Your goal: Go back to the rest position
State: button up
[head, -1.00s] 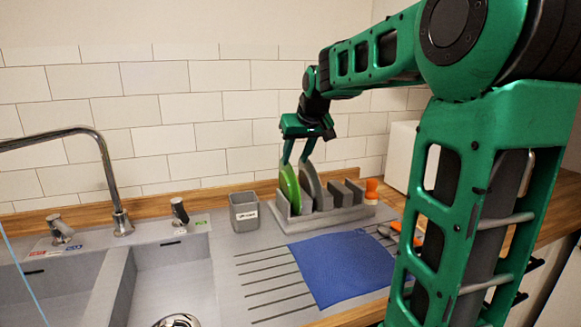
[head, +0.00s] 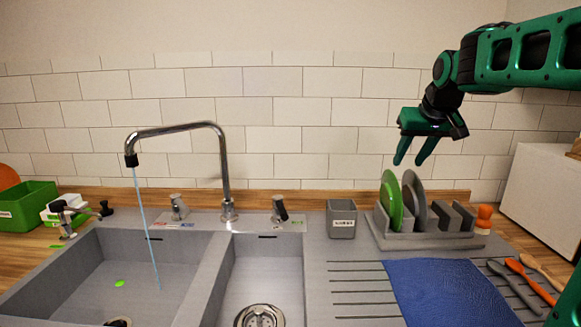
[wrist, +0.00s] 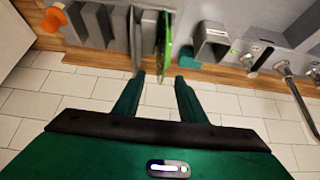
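My gripper (head: 415,150) is raised above the dish rack (head: 435,240), open and empty, with a gap between its two fingers. It also shows in the wrist view (wrist: 160,88), its fingers apart and clear of the plates. A green plate (head: 392,201) and a grey plate (head: 413,200) stand upright side by side in the left slots of the rack. The wrist view also shows the green plate (wrist: 168,45) beyond the fingertips.
A running faucet (head: 225,170) stands over the double sink. A grey cup (head: 341,219) is left of the rack. A blue cloth (head: 440,293) and several utensils (head: 520,275) lie in front and right. A green bin (head: 28,206) is far left; a white box (head: 545,190) is far right.

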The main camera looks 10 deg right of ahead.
jog(key=s+a+f+m+g, duration=0.1)
jog(key=s+a+f+g, duration=0.1)
jog(key=s+f, duration=0.5)
jog(key=s+a+f+m+g+y, duration=0.1)
jog(key=s+f, duration=0.6)
jog(key=s, duration=0.7)
jog(key=s+a+f+m+g, duration=0.1)
jog(key=s+a+f+g, duration=0.2)
jog(key=s+f, duration=0.5)
jog(key=shift+s+a+g+y, duration=0.15)
jog(key=shift+s+g+y, duration=0.05)
jog(key=shift+s, duration=0.7)
jog(key=shift+s+a+g+y, duration=0.1)
jog(key=shift+s+g+y, duration=0.1)
jog(key=shift+s, duration=0.65)
